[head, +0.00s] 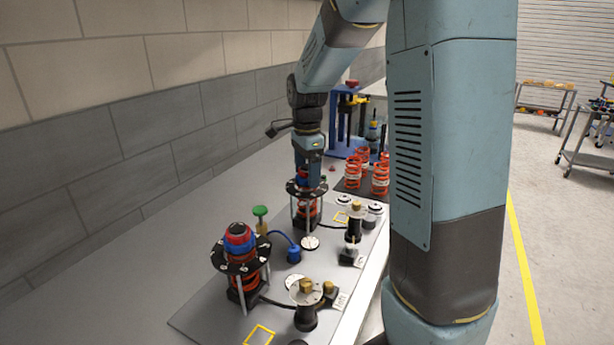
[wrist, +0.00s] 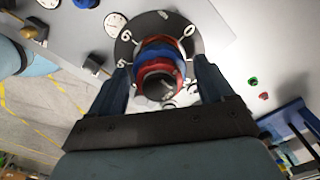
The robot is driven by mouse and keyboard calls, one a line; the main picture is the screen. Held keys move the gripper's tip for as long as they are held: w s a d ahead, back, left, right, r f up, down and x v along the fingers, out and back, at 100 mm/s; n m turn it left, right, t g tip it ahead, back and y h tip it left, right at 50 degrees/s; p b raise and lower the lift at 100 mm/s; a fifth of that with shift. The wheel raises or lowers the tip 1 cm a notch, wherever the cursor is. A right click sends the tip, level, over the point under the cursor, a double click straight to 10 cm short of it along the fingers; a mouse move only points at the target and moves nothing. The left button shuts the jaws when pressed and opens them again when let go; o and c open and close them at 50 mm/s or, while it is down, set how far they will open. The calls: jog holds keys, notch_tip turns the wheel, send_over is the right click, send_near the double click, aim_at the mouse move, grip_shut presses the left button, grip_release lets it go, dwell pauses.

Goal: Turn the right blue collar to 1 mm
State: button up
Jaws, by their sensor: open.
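My gripper (head: 306,176) points down over the farther of two black-topped fixtures in the head view. In the wrist view my gripper (wrist: 161,64) is open, with one finger on each side of a stack of red and blue rings. The blue collar (wrist: 158,52) lies between red rings, above a round dark dial plate (wrist: 185,22) with white numbers. I cannot tell whether the fingers touch the collar. The nearer fixture carries another blue collar (head: 240,240) with red rings, free of my gripper. The scale reading is not legible.
Gauges and brass-topped posts (head: 356,208) are to the right. Orange springs (head: 362,170) and a blue press frame (head: 345,115) stand behind. A wall runs along the left.

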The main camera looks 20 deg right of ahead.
jog(key=m, duration=0.4)
jog(key=shift+m, duration=0.4)
jog(key=m, duration=0.4)
jog(key=shift+m, duration=0.3)
